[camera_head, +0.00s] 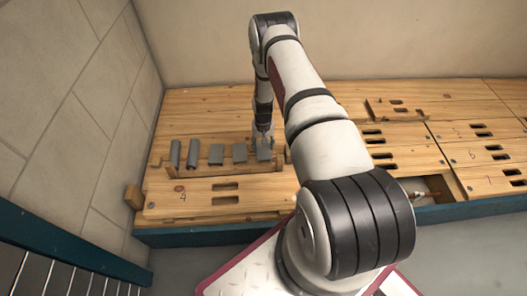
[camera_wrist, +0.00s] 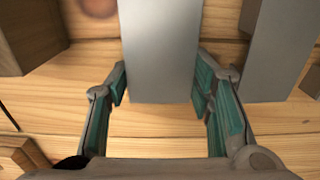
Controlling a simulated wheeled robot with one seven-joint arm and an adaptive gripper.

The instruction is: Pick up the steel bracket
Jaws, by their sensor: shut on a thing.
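The steel bracket, a flat grey metal piece (camera_head: 264,155), is at the right end of a row of grey parts in the head view. In the wrist view the bracket (camera_wrist: 160,50) runs down from the top edge between my fingers. My gripper (camera_head: 264,138) is over it in the head view; in the wrist view my gripper (camera_wrist: 163,92) has its teal-padded fingers on either side, shut on the bracket. Its far end is cut off by the wrist frame.
In the wrist view a neighbouring grey part (camera_wrist: 275,50) is close on the right. A wooden block (camera_wrist: 30,40) is on the left.

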